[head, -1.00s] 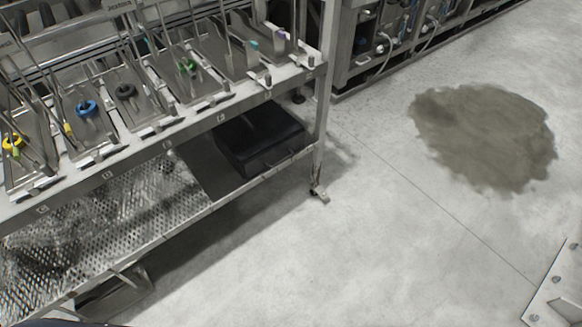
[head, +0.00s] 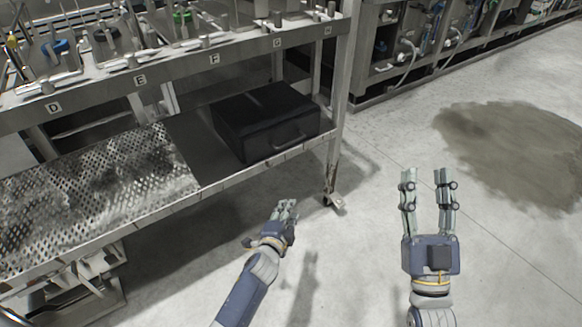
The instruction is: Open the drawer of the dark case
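The dark case (head: 262,108) is a black box on the right end of the rack's lower shelf (head: 185,150). Its front faces me to the lower right and carries a dark handle (head: 290,142). The drawer front looks flush with the case. My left gripper (head: 285,208) is below and in front of the shelf edge, apart from the case; its fingers are seen at a slant and their gap is unclear. My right gripper (head: 427,172) is over the floor to the right of the rack leg, with its two fingers apart and nothing between them.
The rack's leg (head: 340,110) with a caster stands just right of the case. The upper shelf edge (head: 170,70), labelled with letters, overhangs it. A perforated tray (head: 95,185) lies left of it. A wet stain (head: 515,150) marks the otherwise open floor at right.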

